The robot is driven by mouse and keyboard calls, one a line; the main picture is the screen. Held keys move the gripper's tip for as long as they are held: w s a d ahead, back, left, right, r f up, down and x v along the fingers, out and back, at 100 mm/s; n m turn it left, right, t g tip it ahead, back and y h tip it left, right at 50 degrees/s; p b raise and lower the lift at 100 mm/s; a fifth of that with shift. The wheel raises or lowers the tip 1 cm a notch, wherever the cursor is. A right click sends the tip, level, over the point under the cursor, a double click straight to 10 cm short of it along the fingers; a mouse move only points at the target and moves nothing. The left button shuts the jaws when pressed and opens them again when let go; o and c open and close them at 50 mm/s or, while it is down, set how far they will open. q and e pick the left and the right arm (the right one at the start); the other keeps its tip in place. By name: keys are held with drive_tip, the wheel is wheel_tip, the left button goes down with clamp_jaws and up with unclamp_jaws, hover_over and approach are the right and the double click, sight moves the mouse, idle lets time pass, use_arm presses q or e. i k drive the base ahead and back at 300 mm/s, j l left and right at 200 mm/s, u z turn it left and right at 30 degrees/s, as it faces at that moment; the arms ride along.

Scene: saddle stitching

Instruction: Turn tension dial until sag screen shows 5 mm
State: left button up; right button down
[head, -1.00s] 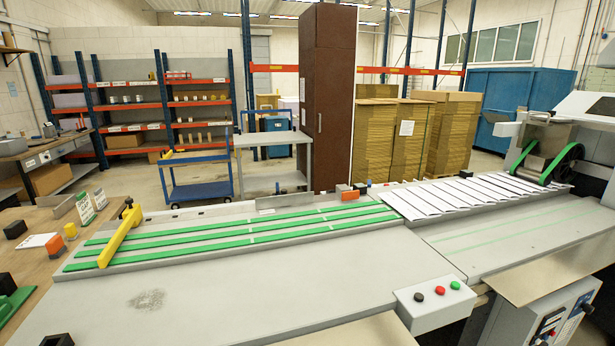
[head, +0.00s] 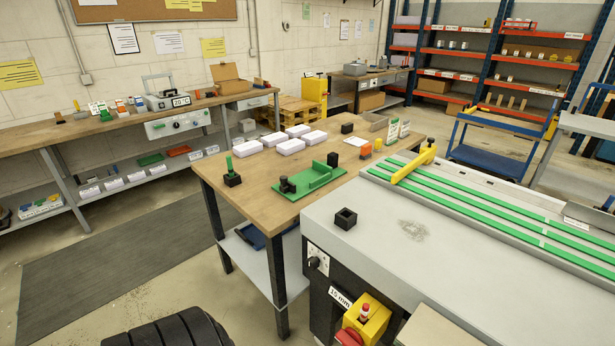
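A black dial (head: 315,263) sits on a pale plate on the dark end face of the grey stitching machine (head: 400,255), below its left corner. Just under it, a small white screen (head: 340,297) appears to read 10 mm. Green belts (head: 470,205) run along the machine's top, with a yellow bar across their near end. Neither of my grippers shows in the head view, so nothing is seen touching the dial.
A yellow box with a red button (head: 365,318) sticks out below the screen. A wooden table (head: 262,185) with white stacks and a green fixture stands left of the machine. A dark mat (head: 110,255) lies on the open floor. A back bench (head: 120,125) holds a display unit.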

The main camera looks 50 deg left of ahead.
sight(313, 263)
drive_tip(key=u, duration=1.25)
